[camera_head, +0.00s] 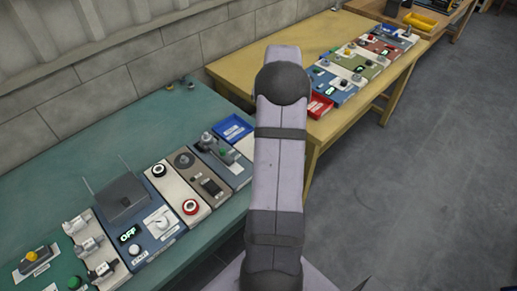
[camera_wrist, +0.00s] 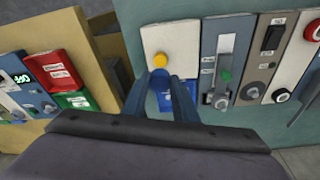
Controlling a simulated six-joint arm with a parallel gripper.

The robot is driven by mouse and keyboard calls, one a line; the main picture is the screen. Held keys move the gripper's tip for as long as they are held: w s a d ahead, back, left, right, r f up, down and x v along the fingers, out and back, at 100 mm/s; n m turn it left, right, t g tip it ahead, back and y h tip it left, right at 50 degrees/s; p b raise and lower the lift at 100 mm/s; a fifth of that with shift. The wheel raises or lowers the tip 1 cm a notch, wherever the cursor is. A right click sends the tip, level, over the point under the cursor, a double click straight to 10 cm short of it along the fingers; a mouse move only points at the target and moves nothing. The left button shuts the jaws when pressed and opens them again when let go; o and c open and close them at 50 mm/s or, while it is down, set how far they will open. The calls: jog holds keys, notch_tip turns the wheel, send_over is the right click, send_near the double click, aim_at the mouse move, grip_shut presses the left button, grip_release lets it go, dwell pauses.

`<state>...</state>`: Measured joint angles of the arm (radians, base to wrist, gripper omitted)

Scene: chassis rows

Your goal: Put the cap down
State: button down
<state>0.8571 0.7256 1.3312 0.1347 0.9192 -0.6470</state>
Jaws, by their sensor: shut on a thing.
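Behind the cap is a white panel (camera_wrist: 187,38) on the green table. I cannot tell whether the cap touches that panel or hangs above it. A blue tray (camera_wrist: 188,93) shows partly behind the fingers; it also shows in the head view (camera_head: 232,129). In the head view my arm hides the gripper and the cap.
On the green table (camera_head: 130,125), several panels with knobs, switches and levers stand left of my arm, including a lever panel (camera_head: 218,160). A yellow table (camera_head: 235,72) with more panels and a red tray (camera_head: 319,106) stands beyond. The green table's back strip is mostly bare.

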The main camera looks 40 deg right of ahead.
jog(key=shift+s+a+f+n+y, duration=0.15)
jog(key=shift+s+a+f+n, duration=0.15)
jog(key=shift+a+f+n, duration=0.4)
jog(key=shift+s+a+f+n+y, duration=0.15)
jog(key=shift+s+a+f+n, duration=0.25)
jog(key=shift+n, duration=0.5)
jog(key=shift+w+r, duration=0.1)
jog(key=shift+f+p, duration=1.75)
jog(key=shift+f, duration=3.25)
jog(key=shift+f, duration=0.25)
jog(key=c, duration=1.4)
grip_release()
jog(key=shift+r, duration=0.1)
jog(key=shift+c, duration=0.2)
notch_tip(320, 180, up, 12)
jog(key=s+b, duration=0.2)
jog(key=b, duration=0.2)
jog(key=shift+s, duration=0.2)
